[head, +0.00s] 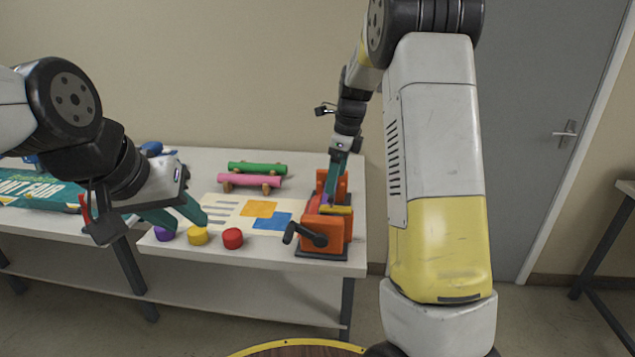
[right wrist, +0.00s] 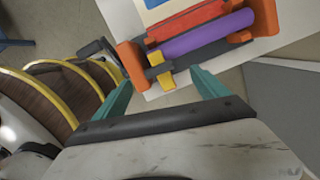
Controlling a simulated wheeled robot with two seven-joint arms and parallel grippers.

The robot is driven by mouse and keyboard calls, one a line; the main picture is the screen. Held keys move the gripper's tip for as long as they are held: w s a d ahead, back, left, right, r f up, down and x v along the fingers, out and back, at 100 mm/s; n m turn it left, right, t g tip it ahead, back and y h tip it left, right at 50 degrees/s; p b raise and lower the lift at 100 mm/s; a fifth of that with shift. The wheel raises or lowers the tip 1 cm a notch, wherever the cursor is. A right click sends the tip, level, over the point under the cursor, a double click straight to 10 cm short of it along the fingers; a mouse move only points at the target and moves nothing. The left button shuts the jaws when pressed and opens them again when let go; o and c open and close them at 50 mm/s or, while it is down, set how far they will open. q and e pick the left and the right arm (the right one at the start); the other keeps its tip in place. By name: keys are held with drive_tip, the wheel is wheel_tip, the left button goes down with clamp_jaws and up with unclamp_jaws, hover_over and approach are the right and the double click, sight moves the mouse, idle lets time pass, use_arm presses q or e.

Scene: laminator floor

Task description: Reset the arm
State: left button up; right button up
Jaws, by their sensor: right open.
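My right arm reaches down to the orange roller machine (head: 337,228) at the table's right end. My right gripper (head: 333,190) is at the machine's top; in the right wrist view its teal fingers (right wrist: 160,76) are apart, with a small yellow part of the machine showing between them. I cannot tell whether they touch it. The purple roller (right wrist: 205,35) and a red-orange bar (right wrist: 187,20) lie beyond the fingertips. A dark crank (head: 305,236) sticks out at the machine's front left. My left gripper (head: 186,224) hangs at the table's front edge, fingers apart, with nothing seen between them.
Purple (head: 164,234), yellow (head: 198,235) and red (head: 232,238) round pieces stand along the front edge. A printed sheet (head: 228,212) lies left of the machine. Green (head: 257,168) and pink (head: 250,181) rolls rest on supports behind. A teal banner (head: 40,190) lies at far left.

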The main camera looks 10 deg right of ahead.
drive_tip(key=shift+r, duration=0.25)
drive_tip(key=shift+r, duration=0.1)
drive_tip(key=s+r+n+t, duration=0.2)
drive_tip(key=s+r+n, duration=0.5)
drive_tip(key=s, duration=0.1)
drive_tip(key=s+a+r+n+t, duration=0.2)
drive_tip(key=s+n+t, duration=0.1)
drive_tip(key=s+n, duration=1.4)
drive_tip(key=s, duration=0.4)
drive_tip(key=shift+s+r, duration=0.2)
drive_tip(key=shift+a, duration=0.1)
